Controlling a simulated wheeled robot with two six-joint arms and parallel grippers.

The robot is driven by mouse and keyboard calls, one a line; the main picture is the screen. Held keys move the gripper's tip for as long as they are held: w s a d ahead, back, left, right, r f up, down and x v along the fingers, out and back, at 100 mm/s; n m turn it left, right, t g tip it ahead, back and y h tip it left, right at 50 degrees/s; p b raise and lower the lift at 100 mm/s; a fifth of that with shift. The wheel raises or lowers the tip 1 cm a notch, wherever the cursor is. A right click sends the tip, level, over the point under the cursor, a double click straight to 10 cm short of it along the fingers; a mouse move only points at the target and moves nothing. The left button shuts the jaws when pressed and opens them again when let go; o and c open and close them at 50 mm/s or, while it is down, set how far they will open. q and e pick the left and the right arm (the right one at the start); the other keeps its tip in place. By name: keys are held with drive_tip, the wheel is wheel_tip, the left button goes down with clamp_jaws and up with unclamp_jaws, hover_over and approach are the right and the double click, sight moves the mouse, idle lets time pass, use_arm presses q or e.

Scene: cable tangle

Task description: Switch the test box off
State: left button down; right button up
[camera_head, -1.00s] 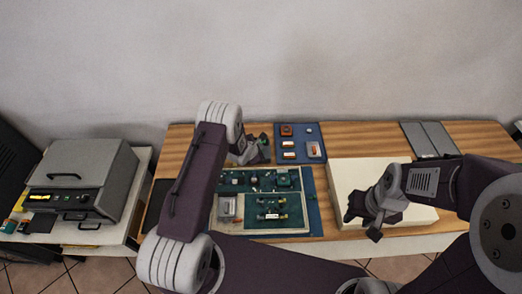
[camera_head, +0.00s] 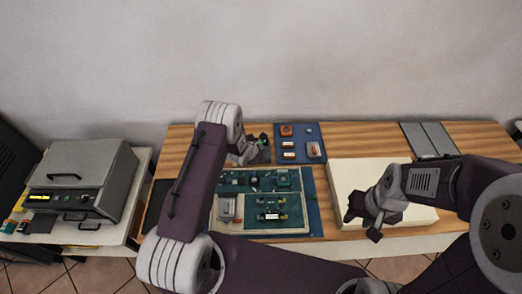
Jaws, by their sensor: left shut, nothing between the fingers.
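My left gripper (camera_head: 262,149) is at the back of the wooden table, just left of the blue tray, and is shut with nothing in it. I cannot make out a switch or whether the fingers touch anything. My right gripper (camera_head: 362,224) hangs over the front of the white slab (camera_head: 349,175), its fingers apart and empty.
The blue tray (camera_head: 308,128) holds several small parts. In front lies a green board (camera_head: 232,181) with components and cables. A grey oven-like machine (camera_head: 80,165) stands on a side table at left. Grey panels (camera_head: 430,138) lie at back right.

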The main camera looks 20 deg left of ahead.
use_arm(q)
drive_tip(key=shift+f, duration=0.1)
idle(0.3)
drive_tip(key=shift+f+b, duration=0.4)
drive_tip(key=shift+b, duration=0.05)
drive_tip(key=shift+r+p, duration=0.35)
drive_tip(key=shift+r, duration=0.1)
wheel_tip(320, 180, up, 6)
drive_tip(key=p, duration=0.5)
drive_tip(key=shift+r, duration=0.15)
